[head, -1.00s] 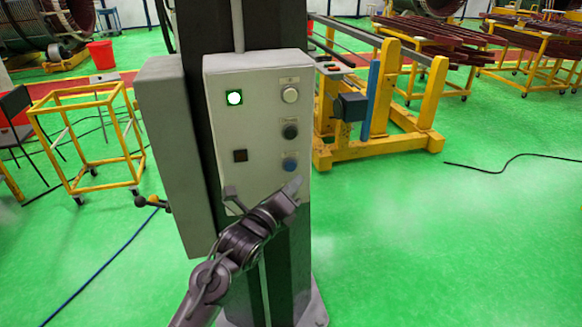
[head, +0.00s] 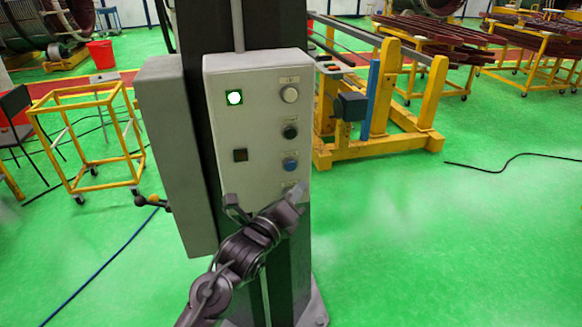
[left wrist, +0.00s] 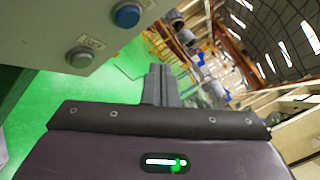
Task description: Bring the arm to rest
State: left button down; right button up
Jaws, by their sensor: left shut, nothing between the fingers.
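My left arm comes up from the bottom of the head view. My left gripper (head: 298,192) is shut and empty, in front of the lower right corner of the control box. In the left wrist view its fingers (left wrist: 161,85) are pressed together, with nothing between them. The grey control box (head: 262,140) is fixed to a dark column. It has a lit green lamp (head: 235,97), a white button (head: 289,94), a dark green button (head: 290,131) and a blue button (head: 290,164). The blue button (left wrist: 127,14) also shows in the left wrist view, apart from the fingers. My right gripper is not in view.
The dark column (head: 290,250) stands right by my left arm. A yellow frame cart (head: 100,140) is at the left and a heavy yellow stand (head: 380,140) at the right. A black cable (head: 510,162) lies there.

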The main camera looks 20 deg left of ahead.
pick_arm(q)
jog(key=shift+f, duration=0.1)
notch_tip(320, 180, down, 22)
jog(key=a+n+g+y, duration=0.1)
jog(key=n+g+y, duration=0.1)
jog(key=n+g, duration=0.35)
jog(key=s+a+f+n+g, duration=0.1)
jog(key=s+f+n, duration=0.3)
jog(key=f, duration=0.5)
jog(key=s+a+f+n+g, duration=0.15)
jog(key=s+f+n, duration=0.25)
jog(key=f, duration=0.5)
jog(key=s+f+n+g+y, duration=0.1)
jog(key=s+f+n+g, duration=0.5)
jog(key=s+f, duration=1.25)
jog(key=s+a+f+n+g, duration=0.1)
jog(key=s+f+n, duration=0.2)
jog(key=s, duration=0.7)
jog(key=s+a+f+n+g+y, duration=0.1)
jog(key=s+f+n+g, duration=0.1)
jog(key=s, duration=0.9)
notch_tip(320, 180, down, 2)
jog(key=shift+n, duration=0.85)
